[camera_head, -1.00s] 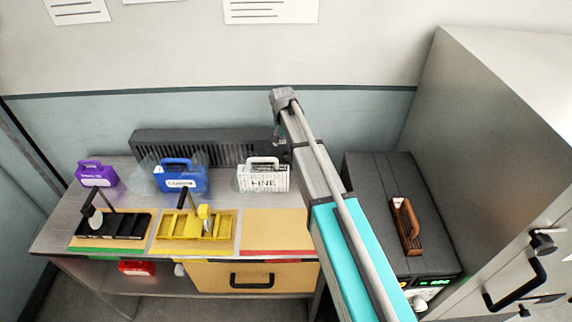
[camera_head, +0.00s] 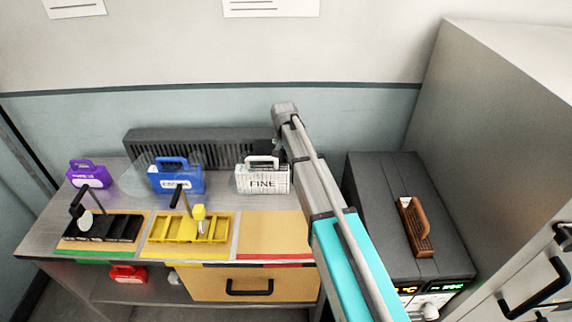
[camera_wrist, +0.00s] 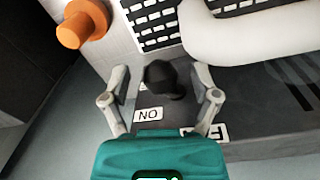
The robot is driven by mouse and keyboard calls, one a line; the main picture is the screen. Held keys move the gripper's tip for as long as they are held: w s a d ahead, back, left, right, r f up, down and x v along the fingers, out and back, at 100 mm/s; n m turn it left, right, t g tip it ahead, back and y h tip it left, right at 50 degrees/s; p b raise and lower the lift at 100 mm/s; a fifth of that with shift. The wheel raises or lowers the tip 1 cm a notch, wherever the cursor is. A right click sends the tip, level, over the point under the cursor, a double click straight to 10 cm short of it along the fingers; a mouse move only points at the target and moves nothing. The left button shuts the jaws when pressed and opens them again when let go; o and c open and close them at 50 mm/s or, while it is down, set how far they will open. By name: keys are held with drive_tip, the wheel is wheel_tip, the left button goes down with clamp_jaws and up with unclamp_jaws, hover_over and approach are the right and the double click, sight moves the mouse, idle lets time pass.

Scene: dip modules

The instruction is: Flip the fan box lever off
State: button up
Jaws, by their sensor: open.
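In the wrist view, the lever's black round knob (camera_wrist: 162,78) stands up from a dark grey panel (camera_wrist: 262,118), close to a white label reading "NO" (camera_wrist: 148,115), which looks like ON seen upside down. A second white label (camera_wrist: 206,133), partly cut off by my gripper, shows an F. My gripper (camera_wrist: 162,82) is open, with one finger on each side of the knob and gaps on both sides. I cannot tell whether the knob lies fully between the fingertips in depth. In the head view my gripper and the lever are not visible; only my arm shows.
In the wrist view an orange knob (camera_wrist: 82,25) and a thick white tube (camera_wrist: 250,36) are close by, beside slotted grilles. In the head view a bench holds blue (camera_head: 176,178), purple (camera_head: 87,174) and white (camera_head: 262,178) modules, with a dark box (camera_head: 385,205) at right.

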drive_tip(key=shift+f+b, duration=0.3)
drive_tip(key=shift+f, duration=0.2)
clamp_jaws()
idle(0.3)
